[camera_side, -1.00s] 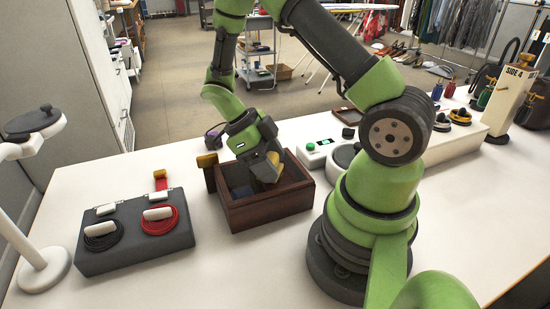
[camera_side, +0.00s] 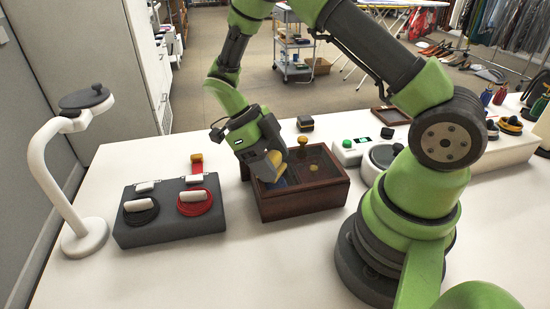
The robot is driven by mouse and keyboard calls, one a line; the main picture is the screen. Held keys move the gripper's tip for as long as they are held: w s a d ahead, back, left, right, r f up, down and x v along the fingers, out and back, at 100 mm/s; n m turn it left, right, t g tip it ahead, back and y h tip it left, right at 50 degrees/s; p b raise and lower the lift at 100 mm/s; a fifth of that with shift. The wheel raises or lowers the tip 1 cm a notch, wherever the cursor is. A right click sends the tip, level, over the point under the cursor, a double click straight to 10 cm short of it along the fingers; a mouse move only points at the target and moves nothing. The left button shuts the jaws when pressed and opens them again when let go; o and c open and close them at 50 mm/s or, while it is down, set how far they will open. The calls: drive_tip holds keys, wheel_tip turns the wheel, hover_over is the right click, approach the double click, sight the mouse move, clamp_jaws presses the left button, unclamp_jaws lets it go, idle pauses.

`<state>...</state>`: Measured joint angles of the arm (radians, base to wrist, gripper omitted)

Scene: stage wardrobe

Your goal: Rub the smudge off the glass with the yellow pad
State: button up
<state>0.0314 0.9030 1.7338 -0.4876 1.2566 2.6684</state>
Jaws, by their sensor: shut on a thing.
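A dark red-brown wooden box (camera_side: 305,202) stands on the white table, with a dark top panel (camera_side: 318,163) that looks like glass. My gripper (camera_side: 272,168) is over the left part of the box, tilted downward, and shut on the yellow pad (camera_side: 277,158), which is partly hidden by the jaws. I cannot tell whether the pad touches the glass. A yellow knob-like piece (camera_side: 302,140) shows at the back edge of the box. I cannot make out a smudge.
A grey case (camera_side: 170,228) with black and red coils lies to the left, beside a white lamp-like stand (camera_side: 85,235). A white device with a green button (camera_side: 348,146) stands right of the box. A small dark block (camera_side: 305,123) sits behind it. The front table is clear.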

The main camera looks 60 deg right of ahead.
drive_tip(key=shift+s+d+r, duration=0.1)
drive_tip(key=shift+s+d, duration=3.15)
wheel_tip(320, 180, up, 8)
